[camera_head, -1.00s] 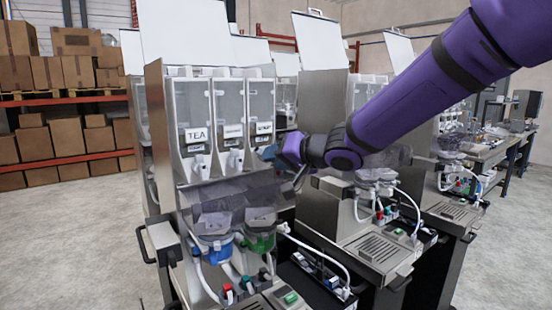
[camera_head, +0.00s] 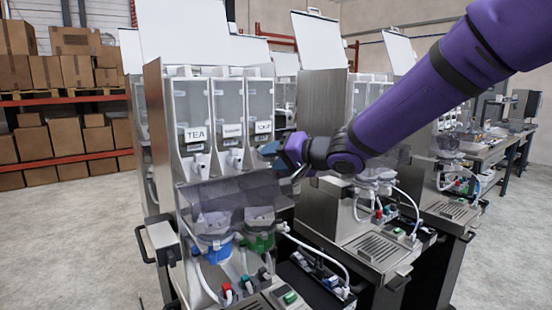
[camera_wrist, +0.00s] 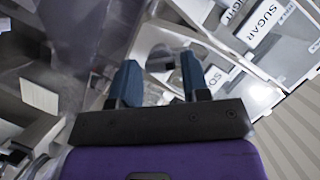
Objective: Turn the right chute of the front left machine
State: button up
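The front left machine (camera_head: 158,110) has three clear canisters, the left one labelled TEA, with white chutes below. The left chute (camera_head: 200,168) and middle chute (camera_head: 235,158) show in the head view. The right chute is mostly hidden behind my gripper (camera_head: 268,152), which is at the right canister's lower front. In the wrist view my gripper (camera_wrist: 160,78) has its two blue fingers apart. A pale, rounded part (camera_wrist: 158,38) lies beyond and partly between the fingertips; I cannot tell whether they touch it or whether it is the right chute.
Translucent mixing bowls with a blue base (camera_head: 214,250) and a green base (camera_head: 261,241) sit below the chutes. A second machine (camera_head: 322,105) stands close on the right, under my arm. Open floor (camera_head: 60,240) lies left of the front machine.

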jog(key=shift+o, duration=1)
jog(key=v, duration=1)
jog(key=shift+s+d, duration=0.3)
jog(key=shift+r, duration=0.15)
